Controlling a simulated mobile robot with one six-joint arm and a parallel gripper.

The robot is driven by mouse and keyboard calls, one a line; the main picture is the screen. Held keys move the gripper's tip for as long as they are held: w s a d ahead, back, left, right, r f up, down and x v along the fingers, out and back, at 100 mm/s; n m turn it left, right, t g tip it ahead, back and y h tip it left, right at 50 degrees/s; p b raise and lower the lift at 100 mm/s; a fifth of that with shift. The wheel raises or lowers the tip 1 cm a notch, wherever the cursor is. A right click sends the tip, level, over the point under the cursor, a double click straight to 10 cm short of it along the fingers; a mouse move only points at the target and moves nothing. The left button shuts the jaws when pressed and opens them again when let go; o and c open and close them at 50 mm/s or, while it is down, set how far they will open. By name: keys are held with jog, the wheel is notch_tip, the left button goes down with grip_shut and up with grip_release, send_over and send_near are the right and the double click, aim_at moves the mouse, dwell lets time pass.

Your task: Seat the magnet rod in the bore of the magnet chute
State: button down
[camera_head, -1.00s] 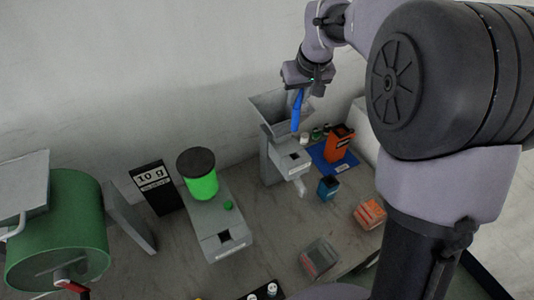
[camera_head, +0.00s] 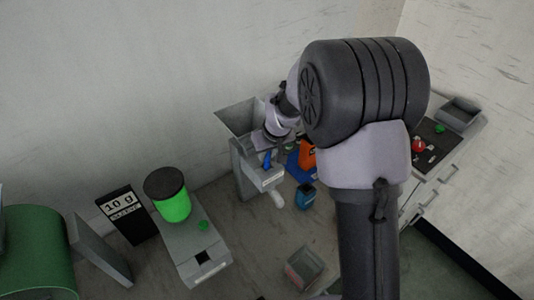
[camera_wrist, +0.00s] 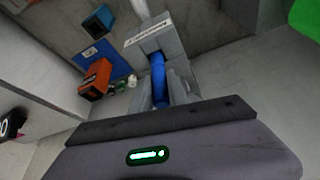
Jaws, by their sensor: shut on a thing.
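The magnet rod is a blue rod (camera_head: 267,160) that points down from my gripper (camera_head: 269,151). My gripper is shut on it, and the rod also shows between the grey fingers in the wrist view (camera_wrist: 158,78). The magnet chute (camera_head: 243,180) is a grey stand with a lower block at the front, beside the wall. The rod's far end meets the labelled grey block of the chute (camera_wrist: 148,42) in the wrist view. The bore is hidden around the rod's end, and I cannot tell whether the end is inside it.
A grey hopper (camera_head: 236,117) rises close behind my wrist. An orange container (camera_head: 307,155) on a blue mat (camera_wrist: 95,55) and a blue cup (camera_head: 305,197) stand right of the chute. A dispenser with a green jar (camera_head: 174,204) stands left.

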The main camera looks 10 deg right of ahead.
jog(key=shift+f, duration=0.15)
jog(key=c, duration=1.3)
grip_release()
